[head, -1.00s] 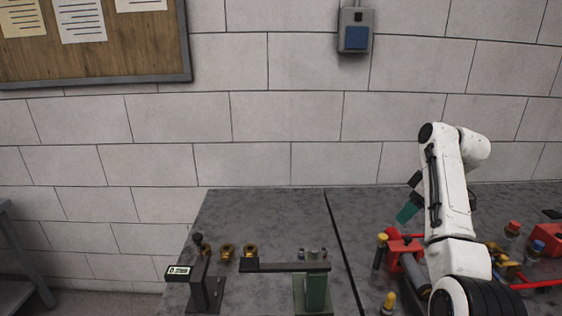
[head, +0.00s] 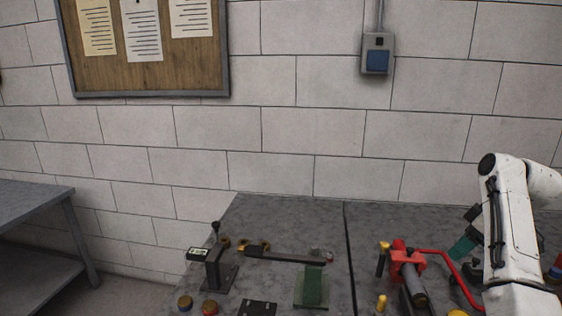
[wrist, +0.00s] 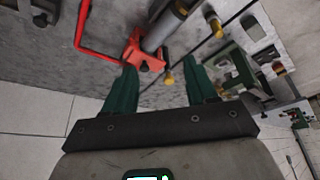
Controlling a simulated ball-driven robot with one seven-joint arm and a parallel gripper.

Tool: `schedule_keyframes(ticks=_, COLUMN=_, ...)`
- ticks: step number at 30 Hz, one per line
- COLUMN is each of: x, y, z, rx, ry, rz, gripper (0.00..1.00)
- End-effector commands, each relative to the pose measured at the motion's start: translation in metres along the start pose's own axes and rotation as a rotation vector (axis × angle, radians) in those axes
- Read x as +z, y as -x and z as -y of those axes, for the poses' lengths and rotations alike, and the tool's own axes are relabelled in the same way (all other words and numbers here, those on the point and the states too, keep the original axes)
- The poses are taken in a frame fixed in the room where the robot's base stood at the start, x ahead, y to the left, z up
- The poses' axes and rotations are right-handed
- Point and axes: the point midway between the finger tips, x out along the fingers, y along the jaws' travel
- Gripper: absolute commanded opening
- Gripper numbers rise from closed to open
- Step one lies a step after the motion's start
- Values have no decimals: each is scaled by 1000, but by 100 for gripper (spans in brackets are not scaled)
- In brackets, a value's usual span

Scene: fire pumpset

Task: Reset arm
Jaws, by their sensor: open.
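My arm (head: 512,220) is white and stands at the right edge of the head view, bent over the right part of the grey workbench. My gripper (wrist: 158,78) shows in the wrist view as two green fingers set well apart, with nothing held between them. In the head view only a green finger (head: 462,247) and a dark part show beside the arm. Beyond the fingers in the wrist view is a red fitting (wrist: 143,52) with a grey cylinder (wrist: 165,27). The red fitting also shows in the head view (head: 408,262), left of my arm.
The grey workbench (head: 300,221) has a dark seam. A green stand (head: 313,288) under a dark bar (head: 285,256) and a dark post with a small display (head: 198,253) stand to its left. A side table (head: 35,188) is at far left. The bench's back strip is clear.

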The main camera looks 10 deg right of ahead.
Motion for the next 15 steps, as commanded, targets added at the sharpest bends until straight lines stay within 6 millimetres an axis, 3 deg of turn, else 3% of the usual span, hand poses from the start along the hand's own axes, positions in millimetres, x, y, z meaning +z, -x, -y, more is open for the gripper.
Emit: schedule_keyframes(ticks=15, x=30, y=-60, z=36, rx=6, ry=-84, rz=51, gripper=57)
